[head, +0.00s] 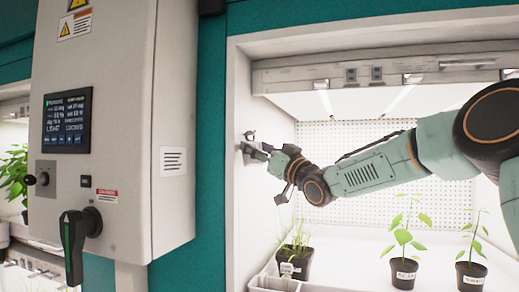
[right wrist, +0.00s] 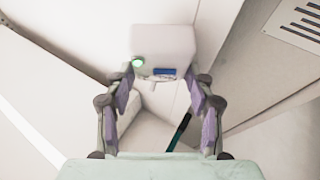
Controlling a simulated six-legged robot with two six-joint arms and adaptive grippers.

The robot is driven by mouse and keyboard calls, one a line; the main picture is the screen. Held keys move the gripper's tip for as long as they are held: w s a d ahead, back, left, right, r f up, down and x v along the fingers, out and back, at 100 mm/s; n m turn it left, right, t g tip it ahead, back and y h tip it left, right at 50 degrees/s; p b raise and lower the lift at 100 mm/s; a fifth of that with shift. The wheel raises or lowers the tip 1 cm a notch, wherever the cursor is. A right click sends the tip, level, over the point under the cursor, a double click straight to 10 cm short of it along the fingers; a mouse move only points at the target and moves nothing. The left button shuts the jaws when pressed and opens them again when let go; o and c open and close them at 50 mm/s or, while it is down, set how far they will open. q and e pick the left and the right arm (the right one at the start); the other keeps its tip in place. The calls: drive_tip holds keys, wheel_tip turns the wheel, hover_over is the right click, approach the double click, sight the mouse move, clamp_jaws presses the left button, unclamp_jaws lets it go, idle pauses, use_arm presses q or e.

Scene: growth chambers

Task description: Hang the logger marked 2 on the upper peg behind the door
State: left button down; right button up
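A small pale box (right wrist: 164,45) with a green light and a blue mark, apparently the logger, shows between my fingertips in the right wrist view. I cannot read a number on it. My right gripper (right wrist: 164,80) has its fingertips at both sides of the box and seems closed on it. In the head view my right gripper (head: 268,152) reaches left inside the chamber, close to its left wall. A small grey and dark shape (head: 250,146) at the fingertips is too small to tell logger from peg. My left gripper is out of view.
A grey control cabinet (head: 120,200) with a screen (head: 67,121) and a dark handle (head: 78,240) stands left of the chamber opening. Potted plants (head: 403,272) stand on the chamber floor below my arm, one pot (head: 297,264) near a white tray (head: 272,283).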

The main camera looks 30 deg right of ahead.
drive_tip(key=shift+o, duration=1.9)
drive_tip(key=shift+s+d, duration=0.25)
drive_tip(key=shift+w+a+r, duration=0.1)
drive_tip(key=shift+a+r, duration=0.05)
drive_tip(key=shift+r, duration=0.1)
wheel_tip(320, 180, up, 10)
drive_tip(key=shift+f, duration=0.2)
drive_tip(key=shift+d+f, duration=0.1)
drive_tip(key=shift+d, duration=0.1)
